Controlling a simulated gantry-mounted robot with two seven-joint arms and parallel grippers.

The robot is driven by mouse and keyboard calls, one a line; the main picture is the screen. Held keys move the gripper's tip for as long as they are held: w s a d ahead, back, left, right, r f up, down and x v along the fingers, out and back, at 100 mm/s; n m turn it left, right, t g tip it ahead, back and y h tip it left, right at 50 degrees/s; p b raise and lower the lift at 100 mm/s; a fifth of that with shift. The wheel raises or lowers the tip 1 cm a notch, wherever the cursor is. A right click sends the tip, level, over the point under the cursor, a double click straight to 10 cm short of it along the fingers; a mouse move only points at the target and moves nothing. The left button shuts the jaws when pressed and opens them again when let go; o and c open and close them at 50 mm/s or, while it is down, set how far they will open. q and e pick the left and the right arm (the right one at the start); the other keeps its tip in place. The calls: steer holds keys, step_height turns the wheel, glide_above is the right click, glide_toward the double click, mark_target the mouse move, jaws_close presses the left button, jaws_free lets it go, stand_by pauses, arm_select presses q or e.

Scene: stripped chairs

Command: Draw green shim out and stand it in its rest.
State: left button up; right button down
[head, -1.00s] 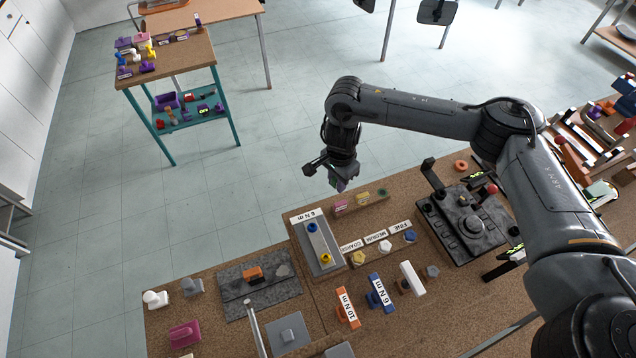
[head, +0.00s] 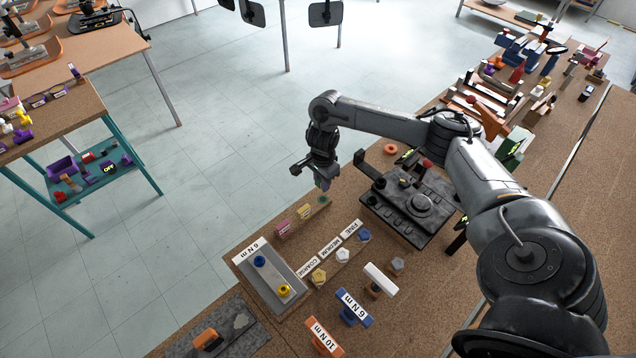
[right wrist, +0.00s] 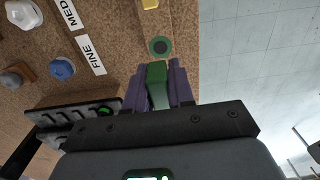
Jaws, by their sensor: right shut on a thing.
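My right gripper (head: 323,184) is shut on the green shim and holds it up near the far end of the rest strip. In the right wrist view the green shim (right wrist: 154,84) stands between the purple fingertips (right wrist: 153,88). The green-ringed rest (right wrist: 160,46) shows just beyond the shim's tip, with a dark centre and nothing in it. The shim looks apart from it, but the height between them is hard to tell. In the head view the green rest (head: 323,199) lies just below the fingertips. My left gripper is not in view.
A pink shim (head: 283,227) and a yellow shim (head: 304,212) stand in the same row. A dark fixture (head: 410,203) with a red knob is to the right. Labels and coloured knobs, including a blue one (head: 363,236), lie nearer. Open floor lies beyond the table edge.

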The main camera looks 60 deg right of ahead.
mark_target(322, 195)
stand_by(0.3)
steer(key=shift+f+b, duration=0.8)
steer(key=shift+f, duration=0.1)
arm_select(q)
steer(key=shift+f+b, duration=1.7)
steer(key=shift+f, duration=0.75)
arm_select(e)
steer(key=shift+f, duration=2)
arm_select(q)
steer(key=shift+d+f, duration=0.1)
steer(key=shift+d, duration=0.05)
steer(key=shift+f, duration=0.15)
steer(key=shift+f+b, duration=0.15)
steer(key=shift+b, duration=0.25)
arm_select(e)
steer(key=shift+f, duration=0.15)
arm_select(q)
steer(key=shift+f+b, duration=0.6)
arm_select(e)
steer(key=shift+f, duration=0.7)
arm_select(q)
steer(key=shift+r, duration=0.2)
arm_select(e)
steer(key=shift+r, duration=0.25)
arm_select(q)
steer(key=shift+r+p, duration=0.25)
steer(key=shift+p, duration=0.2)
arm_select(e)
steer(key=shift+r, duration=0.45)
